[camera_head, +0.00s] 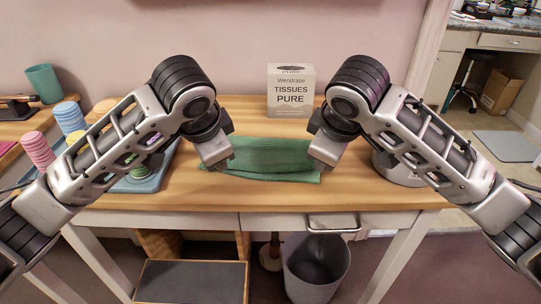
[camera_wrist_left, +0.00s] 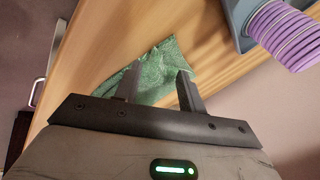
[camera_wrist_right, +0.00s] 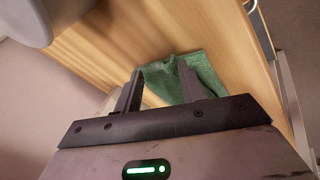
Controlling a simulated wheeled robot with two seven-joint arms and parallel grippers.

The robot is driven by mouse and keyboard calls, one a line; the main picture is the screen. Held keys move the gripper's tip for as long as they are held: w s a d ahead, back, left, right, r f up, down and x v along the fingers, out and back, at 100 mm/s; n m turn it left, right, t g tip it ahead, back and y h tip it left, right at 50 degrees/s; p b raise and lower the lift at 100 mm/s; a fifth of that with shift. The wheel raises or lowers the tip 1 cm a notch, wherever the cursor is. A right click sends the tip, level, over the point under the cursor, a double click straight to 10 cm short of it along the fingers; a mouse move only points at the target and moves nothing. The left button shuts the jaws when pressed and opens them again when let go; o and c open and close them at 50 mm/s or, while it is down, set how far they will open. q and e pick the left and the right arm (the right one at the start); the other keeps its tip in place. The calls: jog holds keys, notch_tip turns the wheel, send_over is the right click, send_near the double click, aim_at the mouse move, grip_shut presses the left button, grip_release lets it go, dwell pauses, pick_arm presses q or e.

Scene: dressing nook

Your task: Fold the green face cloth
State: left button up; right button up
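The green face cloth (camera_head: 272,160) lies on the wooden table as a wide, short strip, with a crease or edge running along its length. My left gripper (camera_head: 217,158) is at the cloth's left end, and my right gripper (camera_head: 325,157) is at its right end. In the left wrist view, the left fingers (camera_wrist_left: 158,72) stand apart with cloth (camera_wrist_left: 155,62) showing between and beyond them. In the right wrist view, the right fingers (camera_wrist_right: 160,78) also stand apart over the cloth (camera_wrist_right: 205,68). Whether the fingertips touch the cloth is unclear.
A tissue box (camera_head: 291,92) stands behind the cloth. A blue tray (camera_head: 145,184) with stacked coloured discs is at left, partly behind my left arm. A grey round container (camera_head: 398,172) stands at right under my right arm. The table front is clear.

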pick_arm(q)
jog(key=shift+d, duration=0.1)
pick_arm(e)
jog(key=shift+a, duration=0.1)
